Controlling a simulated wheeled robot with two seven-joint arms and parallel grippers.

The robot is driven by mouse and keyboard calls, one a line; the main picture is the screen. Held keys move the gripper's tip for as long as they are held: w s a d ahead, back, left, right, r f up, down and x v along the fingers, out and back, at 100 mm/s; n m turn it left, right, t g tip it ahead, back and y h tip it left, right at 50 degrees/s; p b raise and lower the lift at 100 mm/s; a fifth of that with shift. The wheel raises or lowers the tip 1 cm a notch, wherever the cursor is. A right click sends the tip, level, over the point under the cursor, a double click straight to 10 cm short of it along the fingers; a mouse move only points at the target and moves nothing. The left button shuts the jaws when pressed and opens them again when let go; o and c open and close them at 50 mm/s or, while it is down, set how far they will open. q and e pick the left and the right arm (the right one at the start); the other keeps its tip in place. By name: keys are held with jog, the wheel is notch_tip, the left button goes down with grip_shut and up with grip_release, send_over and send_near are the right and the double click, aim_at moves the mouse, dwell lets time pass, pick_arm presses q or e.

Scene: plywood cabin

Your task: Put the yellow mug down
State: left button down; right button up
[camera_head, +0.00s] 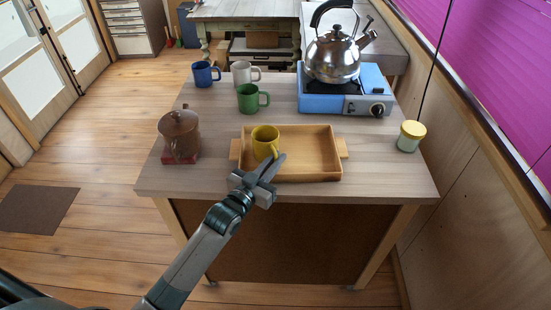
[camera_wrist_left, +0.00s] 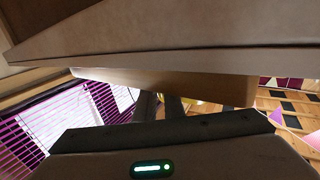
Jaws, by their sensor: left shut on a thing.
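The yellow mug (camera_head: 264,142) is upright at the left part of the wooden tray (camera_head: 315,177), in the head view. My left gripper (camera_head: 271,168) reaches over the tray's front edge and is shut on the mug at its near right side, where the handle is. The fingers partly cover the handle. I cannot tell whether the mug's base touches the tray floor. In the left wrist view the gripper's dark fingers (camera_wrist_left: 159,105) show, but the mug is hidden. My right gripper is not in view.
Blue (camera_head: 205,75), white (camera_head: 242,73) and green (camera_head: 250,98) mugs stand behind the tray. A brown teapot (camera_head: 180,130) is at left, a kettle (camera_head: 332,58) on a blue stove (camera_head: 325,103) at back right, a yellow-lidded jar (camera_head: 410,137) at right. The tray's right half is empty.

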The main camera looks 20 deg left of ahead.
pick_arm(q)
jog(key=c, duration=1.9)
grip_release()
jog(key=shift+f, duration=0.1)
jog(key=shift+o, duration=0.2)
jog(key=shift+s+a, duration=0.1)
jog(key=shift+s, duration=0.25)
jog(key=b+v, duration=0.3)
jog(key=v, duration=0.8)
jog(key=shift+s, duration=0.1)
